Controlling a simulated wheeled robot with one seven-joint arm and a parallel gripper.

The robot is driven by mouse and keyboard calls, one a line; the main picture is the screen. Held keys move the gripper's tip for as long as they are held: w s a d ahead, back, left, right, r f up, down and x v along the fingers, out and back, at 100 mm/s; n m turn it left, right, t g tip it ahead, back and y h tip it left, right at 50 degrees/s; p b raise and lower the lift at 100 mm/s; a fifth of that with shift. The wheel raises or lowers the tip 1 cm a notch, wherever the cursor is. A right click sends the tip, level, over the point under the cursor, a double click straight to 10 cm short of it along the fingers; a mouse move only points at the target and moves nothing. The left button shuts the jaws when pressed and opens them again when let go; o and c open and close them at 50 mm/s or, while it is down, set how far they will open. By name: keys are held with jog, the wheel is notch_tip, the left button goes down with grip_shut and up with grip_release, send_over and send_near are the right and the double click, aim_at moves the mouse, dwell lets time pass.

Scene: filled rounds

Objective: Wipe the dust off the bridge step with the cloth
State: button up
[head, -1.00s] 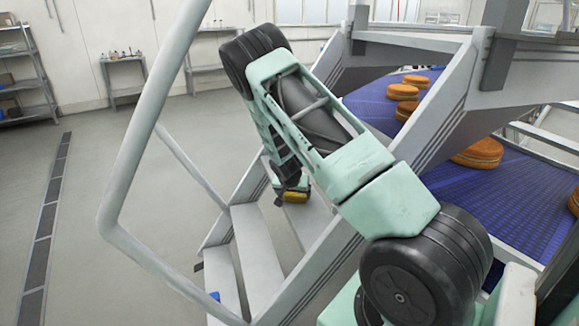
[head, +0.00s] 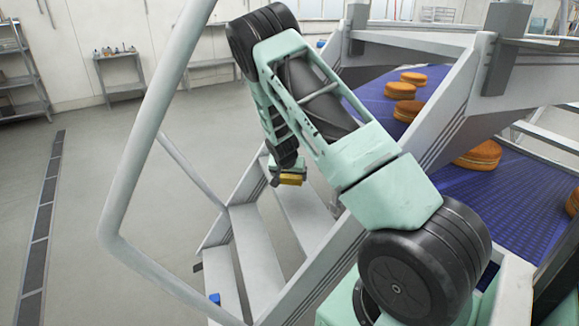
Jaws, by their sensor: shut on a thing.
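My gripper (head: 287,175) is at the end of my arm, above the upper part of the metal bridge stairs. It is shut on a yellow cloth (head: 291,179), which shows as a small folded pad under the jaws. The fingers are small and partly hidden by the wrist. The cloth appears in front of the upper bridge step (head: 305,213); I cannot tell for sure whether it touches it. Lower steps (head: 258,262) lie to the left. No dust can be made out at this size.
A grey handrail (head: 123,190) rises left of the stairs. A sloping side beam (head: 440,140) stands on the right. Beyond it, a blue conveyor (head: 480,205) carries several orange-brown filled rounds (head: 480,157). Open floor lies left.

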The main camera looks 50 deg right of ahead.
jog(key=shift+r+p, duration=0.55)
jog(key=shift+r, duration=0.7)
